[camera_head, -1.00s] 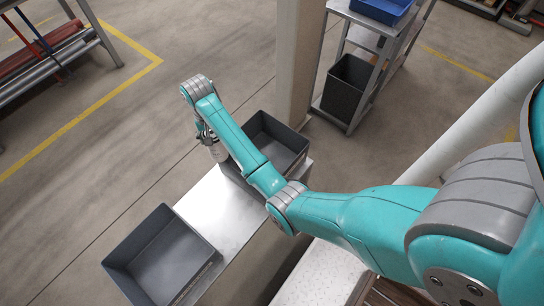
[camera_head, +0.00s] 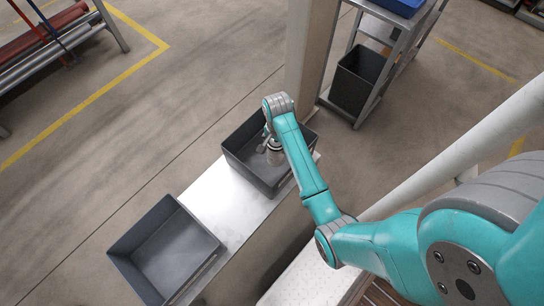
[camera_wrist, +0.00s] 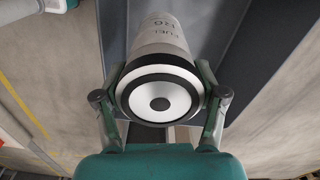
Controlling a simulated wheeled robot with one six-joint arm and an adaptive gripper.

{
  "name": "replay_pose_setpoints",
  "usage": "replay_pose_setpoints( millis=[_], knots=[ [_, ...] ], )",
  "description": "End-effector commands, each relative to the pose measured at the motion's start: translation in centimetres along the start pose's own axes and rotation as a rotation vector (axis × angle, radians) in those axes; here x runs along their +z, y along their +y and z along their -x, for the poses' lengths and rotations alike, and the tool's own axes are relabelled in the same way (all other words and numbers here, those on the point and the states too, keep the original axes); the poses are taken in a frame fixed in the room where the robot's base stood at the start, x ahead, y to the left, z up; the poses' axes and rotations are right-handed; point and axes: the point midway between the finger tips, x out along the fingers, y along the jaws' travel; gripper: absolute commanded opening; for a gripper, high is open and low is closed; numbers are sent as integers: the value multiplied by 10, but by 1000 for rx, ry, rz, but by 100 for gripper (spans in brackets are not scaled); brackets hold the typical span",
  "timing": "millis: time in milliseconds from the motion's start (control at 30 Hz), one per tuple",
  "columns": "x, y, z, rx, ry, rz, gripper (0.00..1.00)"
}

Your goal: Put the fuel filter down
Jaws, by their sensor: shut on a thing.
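The fuel filter (camera_wrist: 159,92) is a pale cylinder with dark lettering on its side and a white, black-ringed end that faces the wrist camera. My gripper (camera_wrist: 160,97) is shut on it, with one finger on each side. In the head view, my gripper (camera_head: 272,142) is over the far dark grey bin (camera_head: 241,165), and the filter (camera_head: 275,156) shows partly beside my arm. I cannot tell whether the filter touches the bin. My arm hides part of the bin's inside.
A second grey bin (camera_head: 150,270), empty, sits at the near end of the metal bench (camera_head: 226,205). Bare bench top lies between the bins. A pillar (camera_head: 306,60) rises close behind the far bin. A shelf rack (camera_head: 385,75) with a black bin stands beyond it.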

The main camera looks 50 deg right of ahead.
Motion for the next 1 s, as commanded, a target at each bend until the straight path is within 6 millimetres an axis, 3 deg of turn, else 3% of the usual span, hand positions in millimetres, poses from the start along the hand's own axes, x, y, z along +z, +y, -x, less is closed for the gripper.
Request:
replay_pose_setpoints(
  millis=[300,467,700,1000],
  knots=[
    [0,2,-47,0,0,-8,1],
    [0,1,-58,-1,1,-8,1],
    [0,2,-88,1,-1,-7,1],
    [0,1,-98,-1,1,-7,1]
  ],
)
